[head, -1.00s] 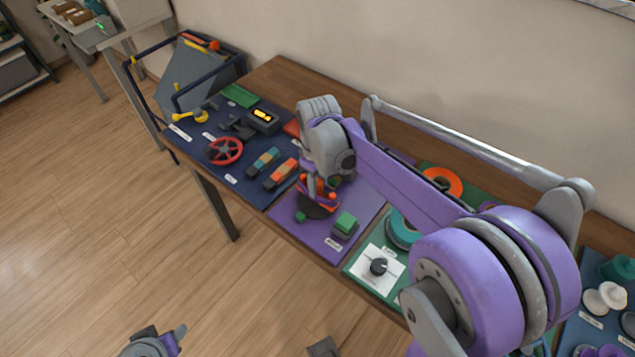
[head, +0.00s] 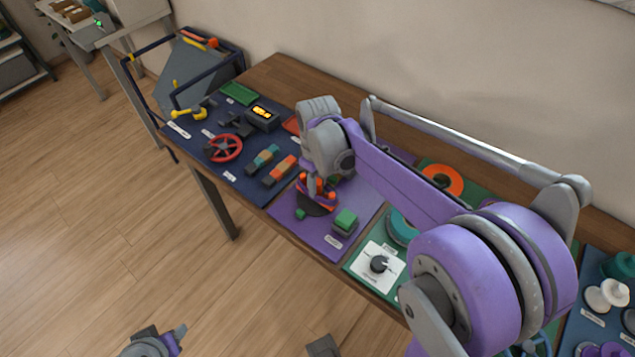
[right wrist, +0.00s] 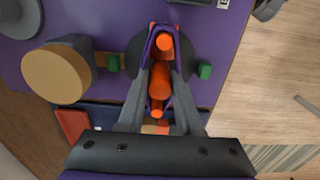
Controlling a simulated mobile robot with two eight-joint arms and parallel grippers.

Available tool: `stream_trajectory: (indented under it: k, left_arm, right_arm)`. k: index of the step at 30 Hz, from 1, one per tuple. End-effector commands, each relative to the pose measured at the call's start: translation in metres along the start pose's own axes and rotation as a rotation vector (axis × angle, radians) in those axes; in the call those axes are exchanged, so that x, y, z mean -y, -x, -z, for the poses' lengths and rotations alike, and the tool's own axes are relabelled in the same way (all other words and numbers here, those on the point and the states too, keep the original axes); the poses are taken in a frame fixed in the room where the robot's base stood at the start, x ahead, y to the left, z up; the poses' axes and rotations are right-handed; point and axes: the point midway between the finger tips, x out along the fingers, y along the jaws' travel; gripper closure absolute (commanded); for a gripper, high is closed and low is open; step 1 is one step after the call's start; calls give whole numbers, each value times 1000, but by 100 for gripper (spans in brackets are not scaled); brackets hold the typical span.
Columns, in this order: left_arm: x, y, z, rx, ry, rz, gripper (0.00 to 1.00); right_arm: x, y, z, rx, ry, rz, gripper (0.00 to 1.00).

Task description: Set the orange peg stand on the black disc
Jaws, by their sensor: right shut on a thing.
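The orange peg stand (right wrist: 159,82) shows several upright orange pegs and purple edging in the right wrist view. In the head view the stand (head: 330,194) is partly hidden by my right gripper (head: 317,191). My right gripper (right wrist: 161,62) is shut on the stand, with a grey finger on each side. The black disc (head: 314,208) lies on the purple mat just below the stand. It also shows behind the stand in the right wrist view (right wrist: 135,56). I cannot tell whether the stand touches the disc. My left gripper is not clearly seen.
Small green blocks (right wrist: 204,70) flank the disc. A larger green-topped block (head: 346,222) stands to its right on the purple mat (head: 365,203). A tan-faced round thing (right wrist: 56,77) is near in the wrist view.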

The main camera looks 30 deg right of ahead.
Motion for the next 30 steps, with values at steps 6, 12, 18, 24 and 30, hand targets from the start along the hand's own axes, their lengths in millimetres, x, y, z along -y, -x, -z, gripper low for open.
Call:
stream_trajectory:
  k: [6, 12, 18, 24, 30]
  left_arm:
    - [0, -3, -2, 1, 0, 0, 50]
    - [0, -5, -4, 2, 0, 0, 50]
    - [0, -5, -3, 2, 0, 0, 50]
    - [0, -5, -3, 2, 0, 0, 50]
    - [0, -5, -3, 2, 0, 0, 50]
  right_arm:
    - [0, -4, 0, 0, 0, 0, 100]
    - [0, -9, 0, 0, 0, 0, 61]
    - [0, -8, 0, 0, 0, 0, 31]
    - [0, -8, 0, 0, 0, 0, 31]
    - [0, -8, 0, 0, 0, 0, 31]
